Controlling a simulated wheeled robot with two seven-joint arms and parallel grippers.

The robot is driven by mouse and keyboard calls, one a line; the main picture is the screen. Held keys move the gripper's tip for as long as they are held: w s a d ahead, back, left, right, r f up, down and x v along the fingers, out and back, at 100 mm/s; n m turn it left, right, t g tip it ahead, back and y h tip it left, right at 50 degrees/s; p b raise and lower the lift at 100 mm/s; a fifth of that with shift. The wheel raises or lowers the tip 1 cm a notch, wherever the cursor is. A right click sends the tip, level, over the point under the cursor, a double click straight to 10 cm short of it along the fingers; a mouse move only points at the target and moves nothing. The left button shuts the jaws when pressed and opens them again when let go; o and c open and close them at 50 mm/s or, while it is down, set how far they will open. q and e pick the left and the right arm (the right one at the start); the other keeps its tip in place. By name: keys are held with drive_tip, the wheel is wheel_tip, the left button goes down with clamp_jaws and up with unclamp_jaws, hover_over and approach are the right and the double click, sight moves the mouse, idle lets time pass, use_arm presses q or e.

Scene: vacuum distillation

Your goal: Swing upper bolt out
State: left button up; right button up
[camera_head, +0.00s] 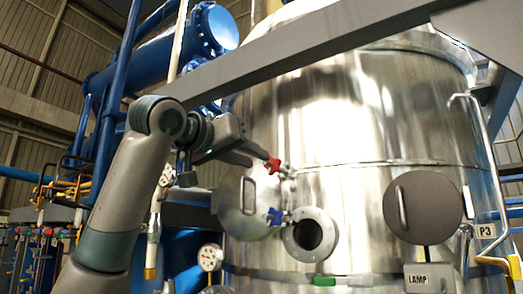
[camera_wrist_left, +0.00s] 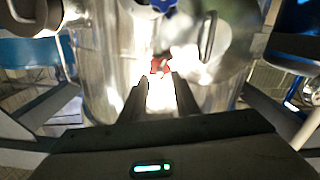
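The upper bolt has a red knob (camera_head: 272,165) and sits at the upper right of the round steel door (camera_head: 240,205). The lower bolt has a blue knob (camera_head: 274,216), next to the open round port (camera_head: 309,234). My left gripper (camera_head: 257,156) is just left of the red knob. In the left wrist view, my left gripper (camera_wrist_left: 162,88) is open, with a bright gap between its fingers. The red knob (camera_wrist_left: 160,65) is just beyond the fingertips, and I cannot tell whether they touch it. The blue knob (camera_wrist_left: 163,5) is at the top edge. My right gripper is not in view.
The large steel tank (camera_head: 350,120) fills the middle. A grey beam (camera_head: 290,62) crosses in front of it. A round grey cover (camera_head: 422,207) with a handle is at right. A gauge (camera_head: 209,258) and blue pipework (camera_head: 112,130) are at left.

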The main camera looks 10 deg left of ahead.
sight(264, 163)
use_arm(q)
drive_tip(key=p+x, duration=0.1)
drive_tip(key=x, duration=0.3)
drive_tip(key=shift+w+d+p, duration=0.1)
drive_tip(key=shift+w+p, duration=0.05)
drive_tip(key=shift+p, duration=0.25)
clamp_jaws()
